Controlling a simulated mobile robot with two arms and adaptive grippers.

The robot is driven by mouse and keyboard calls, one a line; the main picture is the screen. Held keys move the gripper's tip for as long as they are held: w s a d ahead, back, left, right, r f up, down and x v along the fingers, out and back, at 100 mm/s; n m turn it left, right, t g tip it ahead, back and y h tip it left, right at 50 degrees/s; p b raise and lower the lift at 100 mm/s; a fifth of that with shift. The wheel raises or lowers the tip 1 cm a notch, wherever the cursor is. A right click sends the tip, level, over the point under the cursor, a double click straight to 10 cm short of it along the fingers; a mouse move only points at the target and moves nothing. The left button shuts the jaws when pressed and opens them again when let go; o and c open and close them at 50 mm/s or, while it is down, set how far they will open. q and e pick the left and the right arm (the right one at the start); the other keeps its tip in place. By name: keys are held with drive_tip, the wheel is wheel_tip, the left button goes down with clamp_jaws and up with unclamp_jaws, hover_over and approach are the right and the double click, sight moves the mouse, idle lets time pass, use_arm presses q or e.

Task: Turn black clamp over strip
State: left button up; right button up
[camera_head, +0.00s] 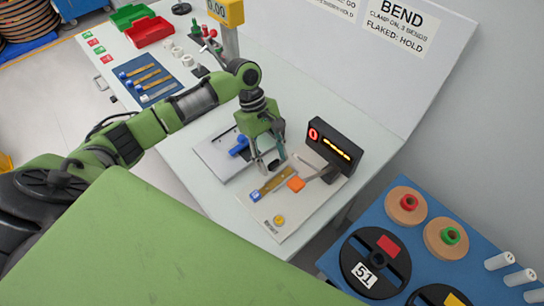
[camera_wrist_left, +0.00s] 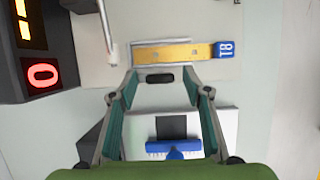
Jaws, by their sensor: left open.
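My left gripper (camera_head: 269,165) is open and points down over the bend station, at the upper end of the strip in the head view. In the left wrist view its two fingers (camera_wrist_left: 160,76) stand apart, with a small black clamp (camera_wrist_left: 160,78) between the tips. The clamp lies beside the lower long edge of the brass strip (camera_wrist_left: 172,53), not across it. The strip (camera_head: 275,180) has a blue end tag (camera_head: 255,196), which reads T8 in the left wrist view (camera_wrist_left: 227,50). I cannot tell whether the fingers touch the clamp. My right gripper is not in view.
A black display (camera_head: 335,146) showing a red 0 stands right of the strip. An orange block (camera_head: 296,183) on a lever and a yellow button (camera_head: 279,219) are close by. A plate with a blue-handled tool (camera_head: 239,146) lies left of the gripper.

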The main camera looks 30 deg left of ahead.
use_arm(q)
drive_tip(key=c, duration=1.1)
